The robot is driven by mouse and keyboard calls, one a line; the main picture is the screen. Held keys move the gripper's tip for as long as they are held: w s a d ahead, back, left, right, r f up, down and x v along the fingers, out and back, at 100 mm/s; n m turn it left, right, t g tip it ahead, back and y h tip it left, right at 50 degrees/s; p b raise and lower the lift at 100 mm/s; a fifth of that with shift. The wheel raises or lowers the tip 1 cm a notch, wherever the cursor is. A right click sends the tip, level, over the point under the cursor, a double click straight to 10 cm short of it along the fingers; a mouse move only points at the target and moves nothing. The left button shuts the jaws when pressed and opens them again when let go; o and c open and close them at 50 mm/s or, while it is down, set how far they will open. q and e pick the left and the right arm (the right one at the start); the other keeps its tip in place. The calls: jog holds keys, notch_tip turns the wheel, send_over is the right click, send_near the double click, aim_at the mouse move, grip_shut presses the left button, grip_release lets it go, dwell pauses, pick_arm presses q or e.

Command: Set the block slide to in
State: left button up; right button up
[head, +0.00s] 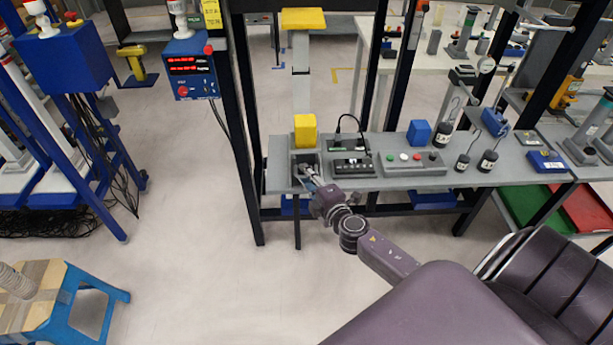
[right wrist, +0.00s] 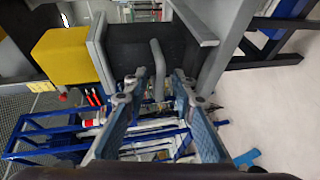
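The block slide appears to be the grey-walled housing (head: 279,173) at the left end of the bench. In the right wrist view its grey side wall (right wrist: 101,52) and dark inner face show, with a bent grey handle (right wrist: 157,62) in the middle. A yellow block (head: 305,127) stands right behind it; it also shows in the right wrist view (right wrist: 68,58). My right gripper (head: 304,173) is at the housing's front. Its fingers (right wrist: 158,86) are apart, one on each side of the handle's end; contact cannot be told. My left gripper is not in view.
On the bench (head: 385,184) right of the housing are a black keypad box (head: 352,167), a grey button box (head: 420,165), a blue block (head: 419,132) and several black weights. A dark frame post (head: 243,130) rises at the left. The floor in front is clear.

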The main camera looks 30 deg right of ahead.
jog(key=shift+c, duration=0.3)
grip_shut()
